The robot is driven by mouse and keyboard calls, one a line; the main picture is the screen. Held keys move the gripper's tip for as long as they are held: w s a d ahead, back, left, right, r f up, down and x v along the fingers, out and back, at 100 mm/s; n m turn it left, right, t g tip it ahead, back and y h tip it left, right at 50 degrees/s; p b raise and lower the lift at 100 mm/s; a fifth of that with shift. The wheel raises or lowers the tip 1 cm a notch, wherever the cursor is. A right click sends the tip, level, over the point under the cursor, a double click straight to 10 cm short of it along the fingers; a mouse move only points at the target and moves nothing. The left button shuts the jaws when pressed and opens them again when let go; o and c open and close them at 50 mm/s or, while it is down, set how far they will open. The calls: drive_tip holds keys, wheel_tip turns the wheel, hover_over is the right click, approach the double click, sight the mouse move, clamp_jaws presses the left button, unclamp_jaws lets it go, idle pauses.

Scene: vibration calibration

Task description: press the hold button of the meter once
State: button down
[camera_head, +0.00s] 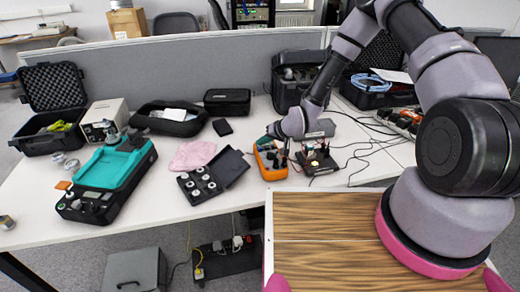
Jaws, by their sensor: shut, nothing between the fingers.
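The meter (268,166) is an orange-framed handheld unit with a dark face. It lies on the white table, near the front edge at the middle of the view. My gripper (286,158) is at the end of my grey arm, which reaches down from the upper right. It is small here, and its fingers look shut and empty, at the right side of the meter's upper part. I cannot tell whether the fingertips touch the meter. The hold button is too small to make out, and my wrist hides the area just behind the meter.
A dark board with cables (318,160) stands close right of the meter. An open black case with weights (203,184) lies to the left, beside a pink cloth (193,154). A teal-topped device (108,168) stands further left. A grey partition (190,72) runs behind the table.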

drive_tip(key=shift+f, duration=0.1)
idle(0.3)
drive_tip(key=shift+f, duration=0.3)
drive_tip(key=shift+f, duration=0.4)
idle(0.6)
drive_tip(key=shift+r, duration=0.8)
drive_tip(key=shift+r, duration=0.1)
wheel_tip(320, 180, up, 5)
drive_tip(key=shift+f, duration=0.1)
idle(0.5)
idle(0.4)
